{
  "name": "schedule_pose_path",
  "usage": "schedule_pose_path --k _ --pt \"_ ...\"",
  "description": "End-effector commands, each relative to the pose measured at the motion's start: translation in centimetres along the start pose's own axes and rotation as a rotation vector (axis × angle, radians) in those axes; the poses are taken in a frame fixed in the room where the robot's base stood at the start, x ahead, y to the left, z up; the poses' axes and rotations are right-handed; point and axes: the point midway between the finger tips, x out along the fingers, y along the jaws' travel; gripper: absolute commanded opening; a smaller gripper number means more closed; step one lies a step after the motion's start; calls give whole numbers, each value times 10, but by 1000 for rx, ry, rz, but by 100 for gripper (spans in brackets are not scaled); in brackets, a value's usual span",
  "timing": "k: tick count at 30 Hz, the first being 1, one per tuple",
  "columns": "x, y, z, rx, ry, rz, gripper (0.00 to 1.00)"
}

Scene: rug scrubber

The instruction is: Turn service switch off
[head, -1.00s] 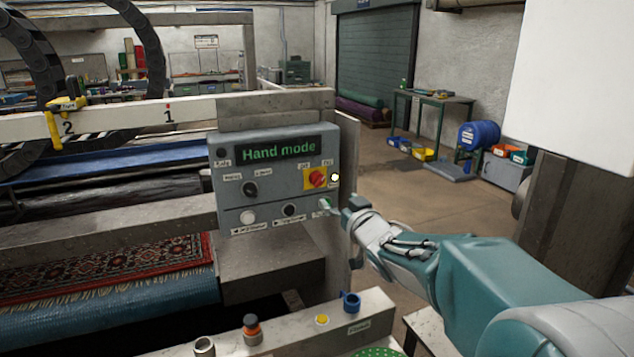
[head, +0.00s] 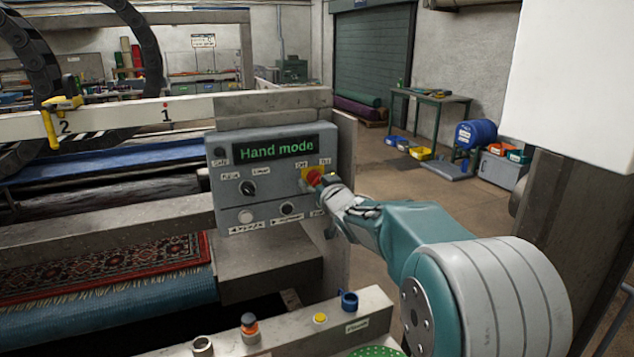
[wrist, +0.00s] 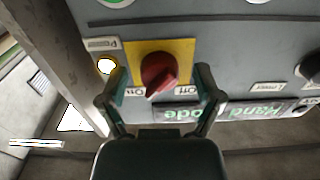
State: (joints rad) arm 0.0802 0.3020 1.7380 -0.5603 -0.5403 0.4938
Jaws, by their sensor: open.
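The service switch is a red rotary knob (wrist: 158,72) on a yellow plate (wrist: 183,50), between On and Off labels; the wrist view shows the panel upside down. The knob's pointed end is toward the On label (wrist: 135,92). My gripper (wrist: 160,80) is open, with one finger on each side of the knob. I cannot tell whether either finger touches it. In the head view, the red knob (head: 314,177) is partly hidden by my gripper (head: 328,183), which is at the panel's right side.
The grey control panel (head: 270,165) has a display (head: 276,148) reading "Hand mode". A lit lamp (wrist: 107,65) is beside the yellow plate. A black knob (head: 248,188) and several buttons share the panel.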

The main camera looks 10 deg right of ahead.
Motion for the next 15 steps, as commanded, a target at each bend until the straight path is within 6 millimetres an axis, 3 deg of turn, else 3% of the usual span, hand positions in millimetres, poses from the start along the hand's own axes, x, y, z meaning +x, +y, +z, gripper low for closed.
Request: schedule_pose_path --k 1,2,6,7,15 --pt "0 0 0 0 0 0 84" --pt "0 0 0 0 0 0 75" --pt "0 0 0 0 0 0 12" --pt "0 0 0 0 0 0 1" --pt "0 0 0 -6 0 0 1"
